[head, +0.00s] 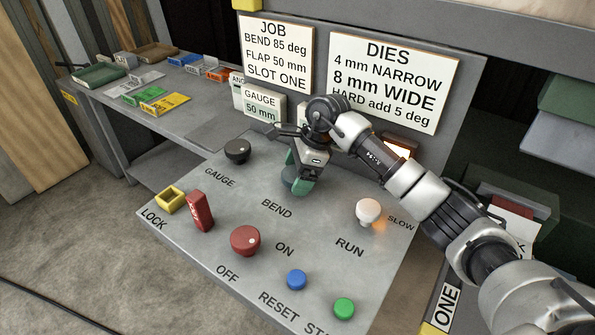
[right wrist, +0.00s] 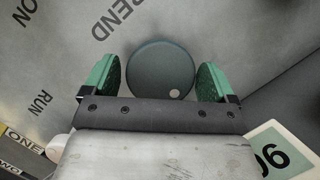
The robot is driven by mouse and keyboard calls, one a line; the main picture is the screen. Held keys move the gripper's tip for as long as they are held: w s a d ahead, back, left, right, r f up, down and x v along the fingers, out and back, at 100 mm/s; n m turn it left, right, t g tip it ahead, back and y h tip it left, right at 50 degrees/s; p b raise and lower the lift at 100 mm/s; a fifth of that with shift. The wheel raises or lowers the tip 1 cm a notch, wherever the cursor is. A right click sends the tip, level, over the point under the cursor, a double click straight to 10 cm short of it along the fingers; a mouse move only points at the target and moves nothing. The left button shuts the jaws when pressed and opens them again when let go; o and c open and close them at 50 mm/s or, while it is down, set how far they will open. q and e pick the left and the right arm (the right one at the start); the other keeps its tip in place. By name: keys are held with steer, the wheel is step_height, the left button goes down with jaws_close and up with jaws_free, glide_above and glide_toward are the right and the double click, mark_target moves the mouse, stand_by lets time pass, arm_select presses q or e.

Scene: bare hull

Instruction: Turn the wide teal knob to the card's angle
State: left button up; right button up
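The wide teal knob (right wrist: 160,70) shows in the right wrist view as a dark round disc with a pale dot near its lower right edge. In the head view the knob (head: 289,180) is mostly hidden by my right gripper. My right gripper (head: 300,180) points down over it above the BEND label. In the right wrist view the green fingers (right wrist: 158,75) stand open, one on each side of the knob, with narrow gaps. A card (right wrist: 280,150) at lower right shows digits that look like an upside-down 90, partly hidden. My left gripper is not in view.
The panel (head: 330,205) also carries a black GAUGE knob (head: 238,151), red switch (head: 200,211), red knob (head: 245,240), white RUN knob (head: 368,212), and blue (head: 297,279) and green (head: 344,308) buttons. The JOB sign (head: 276,55) says bend 85 deg; the DIES sign (head: 390,80) says HARD add 5 deg.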

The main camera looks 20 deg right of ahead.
steer(key=c, duration=0.7)
steer(key=shift+f+m+t+b, duration=0.15)
steer(key=shift+m+t+b, duration=0.15)
steer(key=shift+m+b, duration=0.4)
steer(key=shift+m+t, duration=0.3)
steer(key=shift+m, duration=0.5)
steer(key=shift+r, duration=0.2)
steer(key=o, duration=0.9)
steer(key=shift+b+v, duration=1.45)
steer(key=shift+v, duration=3.95)
